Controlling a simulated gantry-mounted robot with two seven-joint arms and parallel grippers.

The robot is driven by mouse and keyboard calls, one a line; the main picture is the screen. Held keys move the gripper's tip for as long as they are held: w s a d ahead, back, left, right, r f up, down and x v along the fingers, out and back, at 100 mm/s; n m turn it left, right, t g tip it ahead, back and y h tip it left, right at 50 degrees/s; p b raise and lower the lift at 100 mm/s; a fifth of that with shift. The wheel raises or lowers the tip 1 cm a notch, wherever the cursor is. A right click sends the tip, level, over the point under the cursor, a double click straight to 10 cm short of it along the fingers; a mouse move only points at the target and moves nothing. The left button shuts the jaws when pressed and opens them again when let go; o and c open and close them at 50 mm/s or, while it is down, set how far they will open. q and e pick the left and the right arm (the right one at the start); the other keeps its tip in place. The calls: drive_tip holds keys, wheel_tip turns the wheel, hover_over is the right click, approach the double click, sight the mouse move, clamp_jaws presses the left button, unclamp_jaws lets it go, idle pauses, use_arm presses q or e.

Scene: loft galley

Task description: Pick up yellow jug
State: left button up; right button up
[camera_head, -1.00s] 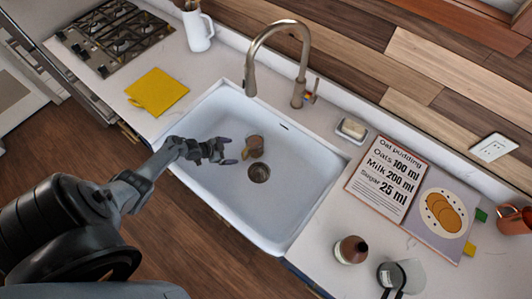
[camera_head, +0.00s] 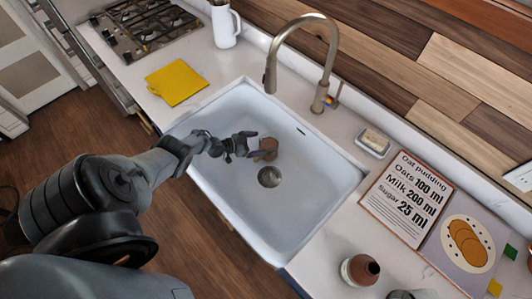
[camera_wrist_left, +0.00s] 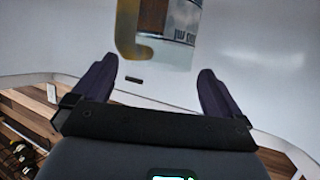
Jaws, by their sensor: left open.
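A small tan-brown jug (camera_head: 270,145) stands in the white sink, just behind the drain. My right gripper is not in view.
The sink wall (camera_head: 315,222) surrounds the jug. A tall faucet (camera_head: 325,65) arches behind it. A yellow cloth (camera_head: 176,84) and white pitcher (camera_head: 224,25) are at left.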

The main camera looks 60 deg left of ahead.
use_arm(q)
drive_tip(key=shift+b+x, duration=0.5)
drive_tip(key=shift+x, duration=0.75)
drive_tip(key=shift+c, duration=0.3)
drive_tip(key=c, duration=1.7)
drive_tip(key=shift+r+p, duration=0.3)
